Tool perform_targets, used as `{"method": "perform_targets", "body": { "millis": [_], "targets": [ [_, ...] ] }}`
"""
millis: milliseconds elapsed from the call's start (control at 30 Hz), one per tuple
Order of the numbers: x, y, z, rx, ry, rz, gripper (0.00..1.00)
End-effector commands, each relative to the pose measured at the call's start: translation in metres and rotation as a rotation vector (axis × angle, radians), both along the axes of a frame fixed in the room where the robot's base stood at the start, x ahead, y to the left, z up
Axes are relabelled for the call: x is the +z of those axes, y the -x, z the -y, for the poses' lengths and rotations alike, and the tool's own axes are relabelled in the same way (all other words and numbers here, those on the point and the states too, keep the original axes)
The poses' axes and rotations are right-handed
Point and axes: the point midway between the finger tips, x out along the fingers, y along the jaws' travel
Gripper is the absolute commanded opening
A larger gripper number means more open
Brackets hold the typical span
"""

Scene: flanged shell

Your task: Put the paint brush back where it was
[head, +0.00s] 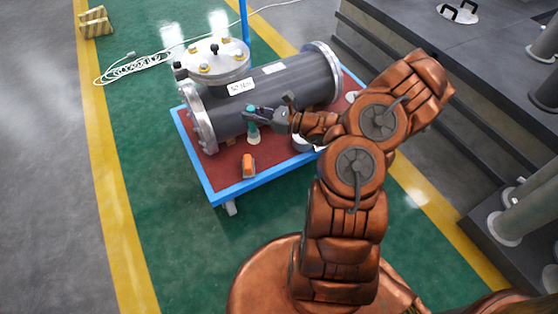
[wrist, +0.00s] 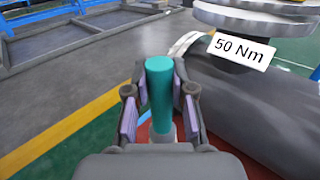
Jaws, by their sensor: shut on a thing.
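The paint brush (head: 251,124) appears as an upright teal handle with a pale lower end, in front of the grey flanged shell. In the wrist view its teal handle (wrist: 160,95) stands between the two finger pads. My gripper (head: 255,114) is shut on this handle; it also shows in the wrist view (wrist: 160,110). The brush is over the red top of the blue-edged cart (head: 225,178). I cannot tell whether its lower end touches that top.
The flanged shell (head: 285,92) lies along the cart, close behind my gripper. An orange object (head: 248,166) lies on the red top near the front edge. A white round item (head: 301,144) is partly hidden by my arm. Grey steps (head: 400,60) are at the right.

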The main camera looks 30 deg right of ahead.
Motion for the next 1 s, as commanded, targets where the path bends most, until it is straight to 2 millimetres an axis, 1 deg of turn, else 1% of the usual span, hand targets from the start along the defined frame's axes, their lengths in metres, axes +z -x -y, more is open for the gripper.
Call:
{"method": "perform_targets", "body": {
  "millis": [33,100,167,200,300,400,533,600,733,867,1000],
  "targets": [
    [-0.028,0.012,0.011,-0.038,-0.009,-0.006,0.00],
    [-0.054,0.028,0.020,-0.078,-0.007,-0.007,0.00],
    [-0.075,0.041,0.027,-0.116,-0.009,-0.008,0.00],
    [-0.088,0.051,0.031,-0.141,-0.010,-0.008,0.00],
    [-0.118,0.073,0.040,-0.206,-0.009,-0.004,0.00],
    [-0.141,0.091,0.046,-0.263,-0.006,-0.005,0.00],
    [-0.160,0.106,0.049,-0.319,-0.007,-0.004,0.00],
    [-0.164,0.111,0.050,-0.339,-0.006,-0.002,0.00],
    [-0.169,0.115,0.052,-0.357,0.000,0.000,0.00],
    [-0.173,0.107,0.055,-0.356,0.004,-0.002,0.00],
    [-0.176,0.089,0.063,-0.353,0.007,-0.002,0.00]
  ]
}}
